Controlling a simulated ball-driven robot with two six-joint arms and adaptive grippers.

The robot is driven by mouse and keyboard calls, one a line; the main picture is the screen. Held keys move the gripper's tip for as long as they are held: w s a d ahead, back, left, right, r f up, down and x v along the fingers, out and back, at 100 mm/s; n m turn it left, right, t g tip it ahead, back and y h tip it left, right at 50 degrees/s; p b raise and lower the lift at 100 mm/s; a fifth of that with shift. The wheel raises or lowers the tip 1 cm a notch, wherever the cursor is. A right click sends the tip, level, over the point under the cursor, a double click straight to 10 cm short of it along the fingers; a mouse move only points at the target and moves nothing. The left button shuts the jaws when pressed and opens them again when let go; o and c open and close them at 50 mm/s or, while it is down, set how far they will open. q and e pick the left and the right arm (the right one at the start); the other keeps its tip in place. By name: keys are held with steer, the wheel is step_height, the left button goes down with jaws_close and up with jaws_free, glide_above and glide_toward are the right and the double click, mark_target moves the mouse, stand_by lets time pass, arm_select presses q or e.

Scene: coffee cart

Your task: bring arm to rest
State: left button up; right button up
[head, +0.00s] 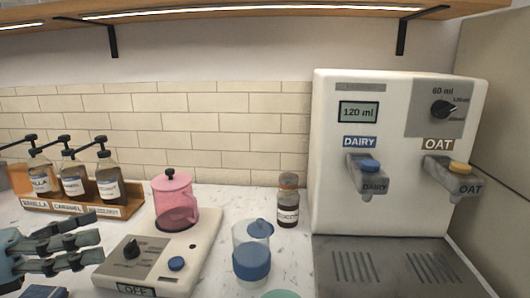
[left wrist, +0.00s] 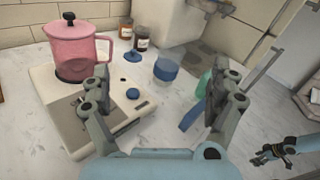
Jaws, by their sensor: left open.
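My left gripper (head: 98,238) is at the lower left of the head view, beside the white warmer base (head: 200,245). Its fingers are spread apart with nothing between them. In the left wrist view its two fingers (left wrist: 165,85) stand wide apart over the counter. What looks like my right gripper (left wrist: 275,152) shows small and dark at the lower right of that view. Its jaws are too small to judge. It does not show in the head view.
A pink lidded pot (head: 174,205) stands on the warmer. A clear cup with a blue band (head: 252,264), a brown jar (head: 288,205) and a milk dispenser (head: 400,120) stand to the right. A wooden rack of syrup bottles (head: 128,209) is behind my left gripper.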

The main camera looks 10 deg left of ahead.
arm_select(q)
step_height(320, 180, down, 8)
steer(key=s+a+n+y, duration=0.2)
steer(key=n+y, duration=1)
steer(key=n, duration=1.5)
steer(key=s+d+f+n+g, duration=0.25)
steer(key=s+n+g, duration=0.25)
steer(key=s+n, duration=0.25)
steer(key=s+d+f+n+g, duration=0.2)
steer(key=s+d+n+g, duration=0.2)
steer(key=s+n, duration=0.35)
steer(key=s+a+f+g+b, duration=0.1)
steer(key=a+f+b, duration=0.15)
steer(key=f, duration=1.45)
steer(key=s+a+f+g+b, duration=0.1)
steer(key=f+b, duration=0.3)
steer(key=f, duration=1.3)
steer(key=s+f+g+b, duration=0.1)
steer(key=s+f+b, duration=0.3)
steer(key=s+f, duration=1.3)
steer(key=shift+s+a+f+y, duration=0.3)
steer(key=shift+s+a+f, duration=0.05)
steer(key=shift+f, duration=0.5)
arm_select(e)
step_height(320, 180, down, 10)
steer(key=shift+s+f, duration=0.25)
steer(key=shift+s, duration=0.15)
